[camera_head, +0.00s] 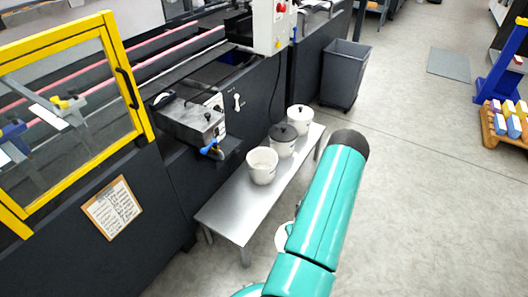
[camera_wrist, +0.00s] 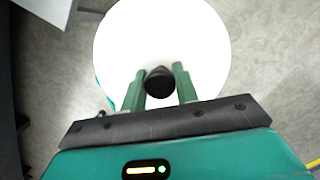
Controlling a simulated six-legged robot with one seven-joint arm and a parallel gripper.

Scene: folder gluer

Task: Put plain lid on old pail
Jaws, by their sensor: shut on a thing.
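My gripper (camera_wrist: 158,84) is shut on the black knob of a round, plain white lid (camera_wrist: 160,35) in the wrist view. The lid hangs over the grey floor. In the head view my arm hides the gripper and most of the lid; a small pale edge of the lid (camera_head: 282,238) shows beside the arm, right of the bench. An open off-white pail (camera_head: 262,168) stands upright at the near end of the row on the metal bench. It has no lid on it, and I take it for the old pail.
The low metal bench (camera_head: 232,212) also holds a pail with a dark lid (camera_head: 284,132) and a white-lidded pail (camera_head: 300,114). The dark machine runs along the bench's left side. A grey bin (camera_head: 343,75) stands beyond.

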